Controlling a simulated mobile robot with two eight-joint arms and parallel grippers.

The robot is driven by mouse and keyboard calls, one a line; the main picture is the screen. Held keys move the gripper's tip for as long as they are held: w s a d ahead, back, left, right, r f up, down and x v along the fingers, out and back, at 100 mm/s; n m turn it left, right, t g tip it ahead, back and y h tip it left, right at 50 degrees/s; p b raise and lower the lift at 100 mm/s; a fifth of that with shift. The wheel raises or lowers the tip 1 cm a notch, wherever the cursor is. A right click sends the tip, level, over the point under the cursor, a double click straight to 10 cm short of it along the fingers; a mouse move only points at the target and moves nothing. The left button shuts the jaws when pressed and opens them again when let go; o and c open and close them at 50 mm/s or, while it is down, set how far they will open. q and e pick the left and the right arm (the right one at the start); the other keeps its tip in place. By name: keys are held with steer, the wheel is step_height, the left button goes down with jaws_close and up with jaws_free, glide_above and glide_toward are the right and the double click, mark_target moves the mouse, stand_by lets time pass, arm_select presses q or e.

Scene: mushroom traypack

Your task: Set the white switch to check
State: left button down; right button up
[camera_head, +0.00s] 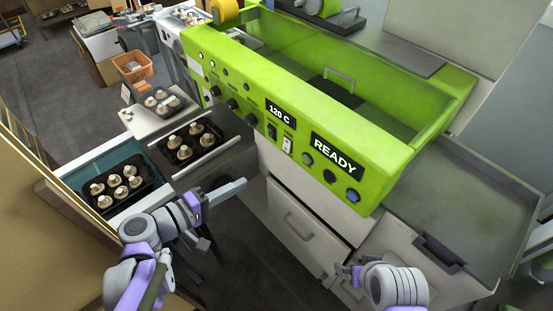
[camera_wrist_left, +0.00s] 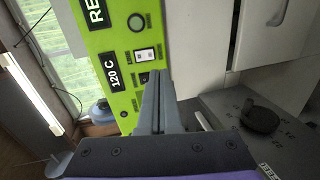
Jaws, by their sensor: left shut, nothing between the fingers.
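The white switch (camera_head: 287,143) is on the front of the green machine (camera_head: 374,170), between the "120 C" and "READY" displays. It also shows in the left wrist view (camera_wrist_left: 145,54), where its setting is too small to read. A black switch (camera_head: 272,131) sits beside it. My left gripper (camera_head: 243,184) is shut and empty, below and left of the panel, apart from the switch.
Black trays of mushrooms (camera_head: 124,203) stand at the left. Round knobs and buttons (camera_head: 308,159) flank the switches. White drawers (camera_head: 302,229) lie under the machine, and a grey metal tray (camera_head: 470,200) is at the right. The space before the panel is clear.

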mark_target(285, 150)
arm_select(q)
steer(key=shift+w+a+r+n+t+h, duration=0.3)
steer(key=shift+w+a+r+t, duration=0.15)
steer(key=shift+t, duration=0.05)
steer(key=b+x, duration=0.2)
steer(key=x, duration=1.2)
steer(key=shift+w+d+f, duration=0.1)
steer(key=shift+d+f, duration=0.05)
